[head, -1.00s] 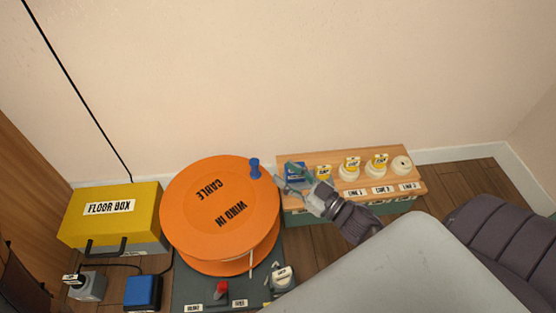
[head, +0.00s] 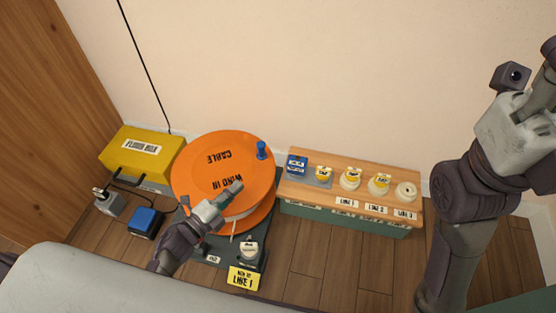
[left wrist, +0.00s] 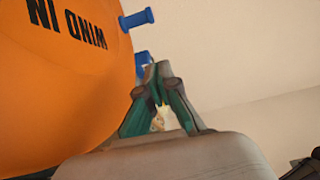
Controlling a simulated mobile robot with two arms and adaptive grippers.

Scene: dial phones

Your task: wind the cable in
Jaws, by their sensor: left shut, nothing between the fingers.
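The cable reel (head: 205,160) is a large orange drum marked CABLE and WIND IN, on a dark green base. A blue crank knob (head: 261,150) stands upright near the far right of its rim. My left gripper (head: 234,188) is shut and empty, over the near right part of the reel face, apart from the knob. In the left wrist view the orange reel face (left wrist: 60,100) fills the left, with the blue knob (left wrist: 138,18) beyond my left fingers (left wrist: 158,92). A pale cable end hangs below the drum. My right arm stands at the right; its gripper is out of view.
A yellow floor box (head: 142,150) stands left of the reel, with a grey plug box (head: 109,203) and a blue box (head: 146,221) in front. A wooden-topped rack (head: 330,192) with several labelled plugs stands right. A yellow LINE 1 sign (head: 242,278) is in front.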

